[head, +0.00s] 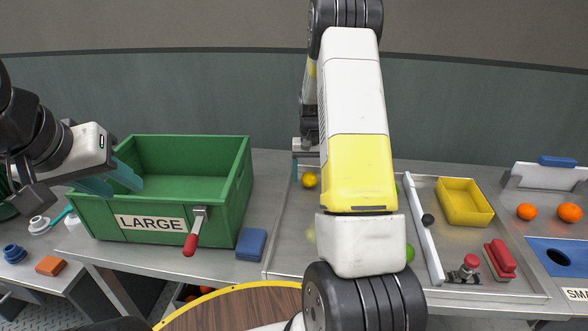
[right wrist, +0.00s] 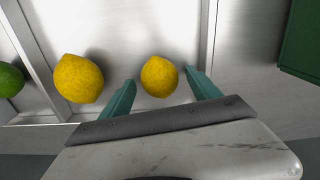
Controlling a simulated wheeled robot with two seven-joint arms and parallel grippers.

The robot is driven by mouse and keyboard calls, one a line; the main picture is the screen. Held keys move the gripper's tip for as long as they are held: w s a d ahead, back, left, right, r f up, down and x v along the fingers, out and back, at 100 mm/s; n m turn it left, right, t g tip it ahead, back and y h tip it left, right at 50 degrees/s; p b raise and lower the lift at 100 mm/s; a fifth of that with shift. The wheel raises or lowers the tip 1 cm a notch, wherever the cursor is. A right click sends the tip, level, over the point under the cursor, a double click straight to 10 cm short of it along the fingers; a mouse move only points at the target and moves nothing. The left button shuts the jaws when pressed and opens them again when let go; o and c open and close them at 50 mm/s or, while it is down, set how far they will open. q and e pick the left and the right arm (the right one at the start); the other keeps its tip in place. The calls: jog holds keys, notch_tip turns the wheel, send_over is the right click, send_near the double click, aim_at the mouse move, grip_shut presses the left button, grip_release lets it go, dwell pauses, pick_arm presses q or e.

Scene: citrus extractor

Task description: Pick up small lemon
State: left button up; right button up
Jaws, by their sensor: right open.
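The small lemon (right wrist: 159,76) lies on the metal tray between the two teal fingers of my open right gripper (right wrist: 161,80), with gaps on both sides. A larger lemon (right wrist: 78,78) lies to its left, outside the fingers. In the head view, a lemon (head: 310,180) shows beside my right gripper (head: 297,173), near the tray's left edge; my right arm hides much of the tray. My left gripper (head: 112,182) is open and empty over the green bin marked LARGE (head: 152,223).
A green citrus (right wrist: 10,79) sits beyond a divider in the wrist view. The tray's left wall (head: 279,225) is close to the lemon. A blue block (head: 251,245) lies beside the bin. A yellow container (head: 465,203) and two oranges (head: 569,212) are further right.

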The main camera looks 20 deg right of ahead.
jog(key=shift+f, duration=0.5)
jog(key=c, duration=1.4)
jog(key=shift+c, duration=0.5)
jog(key=shift+r, duration=0.2)
